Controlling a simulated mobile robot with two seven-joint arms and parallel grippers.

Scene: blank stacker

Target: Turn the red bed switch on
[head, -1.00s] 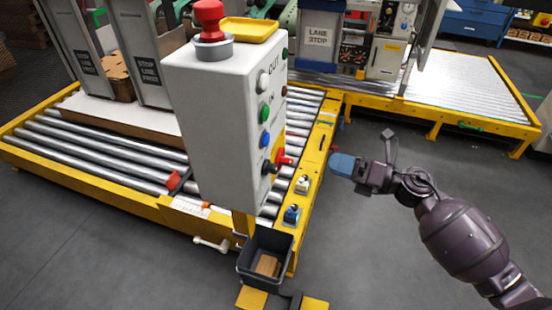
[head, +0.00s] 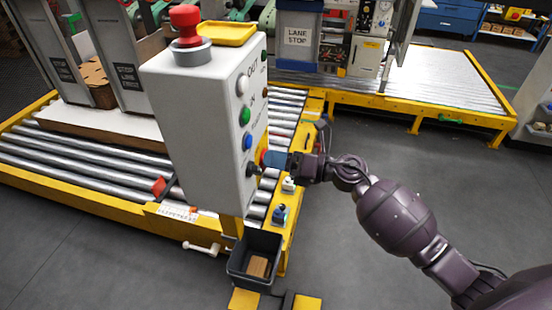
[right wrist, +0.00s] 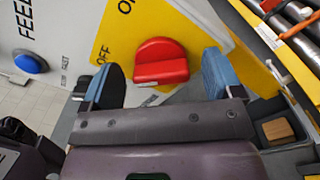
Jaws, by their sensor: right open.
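The red bed switch (right wrist: 161,62) is a rotary knob on a yellow plate (right wrist: 190,28) printed with OFF and an ON label that is partly cut off. In the right wrist view my right gripper (right wrist: 162,80) is open, with one blue fingertip on each side of the knob and visible gaps between. In the head view my right gripper (head: 277,160) is at the right face of the white control box (head: 195,120), and only a sliver of the red switch (head: 264,157) shows beside it. My left gripper is in neither view.
A green button (head: 245,116) and a blue button (head: 248,142) sit above the switch, and a black knob (head: 253,170) is close by. A red mushroom button (head: 185,20) tops the box. A dark bin (head: 240,268) stands below. The floor to the right is clear.

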